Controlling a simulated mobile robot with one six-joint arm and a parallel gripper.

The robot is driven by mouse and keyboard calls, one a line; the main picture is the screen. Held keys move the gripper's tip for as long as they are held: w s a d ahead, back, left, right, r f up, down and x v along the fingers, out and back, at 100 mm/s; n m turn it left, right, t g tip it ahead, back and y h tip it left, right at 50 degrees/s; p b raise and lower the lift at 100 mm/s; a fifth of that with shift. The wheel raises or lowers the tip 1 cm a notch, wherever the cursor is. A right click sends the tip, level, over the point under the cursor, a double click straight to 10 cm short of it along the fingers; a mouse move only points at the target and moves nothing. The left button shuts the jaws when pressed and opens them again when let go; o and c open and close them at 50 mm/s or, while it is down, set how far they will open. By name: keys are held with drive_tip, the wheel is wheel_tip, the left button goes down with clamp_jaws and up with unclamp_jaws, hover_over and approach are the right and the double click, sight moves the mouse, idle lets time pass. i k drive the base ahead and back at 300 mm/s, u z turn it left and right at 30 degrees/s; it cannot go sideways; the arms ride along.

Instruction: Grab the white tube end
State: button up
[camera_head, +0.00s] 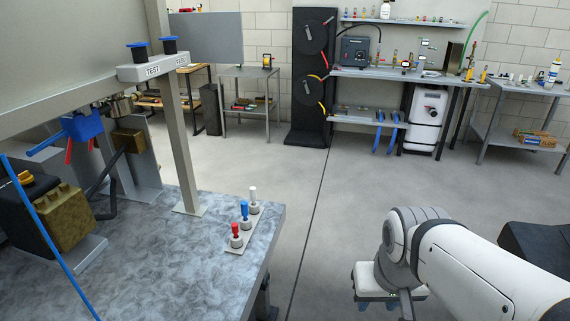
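A small white tube end (253,194) stands upright in a light round holder at the far end of a row of three on the bench. A blue tube end (244,209) stands in the middle holder, and a red tube end (236,230) stands in the nearest one. The row sits near the right edge of the marbled grey bench top (170,265). My white arm shows at the lower right, across a gap of floor from the row.
A grey post (178,130) rises from the bench left of the row and carries a sign box (153,70). A blue rod (50,240) slants across the bench's left side. Open floor (330,200) lies right of the bench. Worktables (400,74) stand along the back wall.

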sight(252, 190)
drive_tip(key=z, duration=0.35)
drive_tip(key=i, duration=1.45)
drive_tip(key=u, duration=0.6)
drive_tip(key=k, duration=0.6)
drive_tip(key=u, duration=0.25)
drive_tip(key=i, duration=0.65)
drive_tip(key=z, duration=0.15)
